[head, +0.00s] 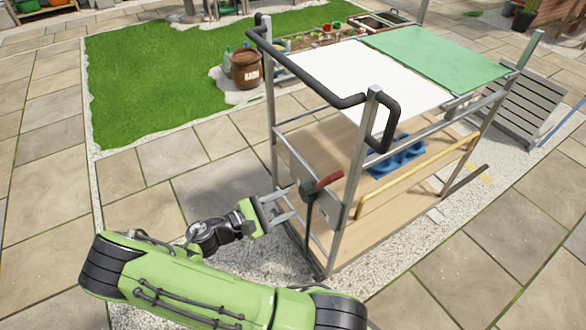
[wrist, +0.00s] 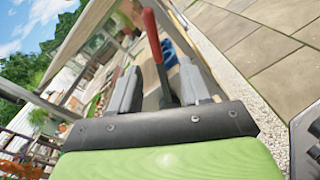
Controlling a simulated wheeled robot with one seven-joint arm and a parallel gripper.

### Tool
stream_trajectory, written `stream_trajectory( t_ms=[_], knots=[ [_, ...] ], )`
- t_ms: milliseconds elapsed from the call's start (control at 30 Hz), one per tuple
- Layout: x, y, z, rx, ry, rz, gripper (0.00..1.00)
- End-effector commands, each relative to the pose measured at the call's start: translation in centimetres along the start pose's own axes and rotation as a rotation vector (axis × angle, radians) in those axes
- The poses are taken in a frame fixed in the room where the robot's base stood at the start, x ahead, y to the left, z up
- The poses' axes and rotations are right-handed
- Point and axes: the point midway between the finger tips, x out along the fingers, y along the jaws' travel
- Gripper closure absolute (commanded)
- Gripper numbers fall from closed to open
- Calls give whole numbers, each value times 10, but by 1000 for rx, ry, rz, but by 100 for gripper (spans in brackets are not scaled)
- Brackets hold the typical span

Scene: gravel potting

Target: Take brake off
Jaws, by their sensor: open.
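The brake lever has a red handle (head: 321,185) on a dark shaft and is mounted on a grey plate (head: 328,209) at the near end of the cart. The cart (head: 366,205) has a metal frame, wooden shelves and a black push handle. My gripper (head: 281,206) is open just left of the lever, apart from it in the head view. In the wrist view the red handle (wrist: 153,36) rises between the two open fingers of my gripper (wrist: 157,85), beyond their tips. The foot of the lever is hidden there by the gripper body.
The cart carries a white panel (head: 356,78) and a green panel (head: 435,58) on top and a blue object (head: 398,156) on a shelf. A yellow bar (head: 415,178) runs along its side. Paving (head: 150,215) is clear at left; a barrel (head: 245,69) stands behind.

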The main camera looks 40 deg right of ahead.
Motion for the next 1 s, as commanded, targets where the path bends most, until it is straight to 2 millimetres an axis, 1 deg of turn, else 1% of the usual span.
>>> stream_trajectory(
  t_ms=[33, 133, 233, 600, 733, 833, 900, 1000],
  knots=[
    [0, 3, 1, -14, -24, 33, 53],
    [4, 4, 0, -26, -40, 54, 53],
    [19, 4, 1, -25, -42, 49, 53],
    [112, 6, 3, -23, -41, 44, 53],
    [139, 8, 4, -22, -38, 44, 53],
    [152, 9, 4, -23, -36, 46, 53],
    [157, 10, 5, -23, -36, 47, 53],
    [159, 10, 5, -23, -35, 48, 53]
  ],
)
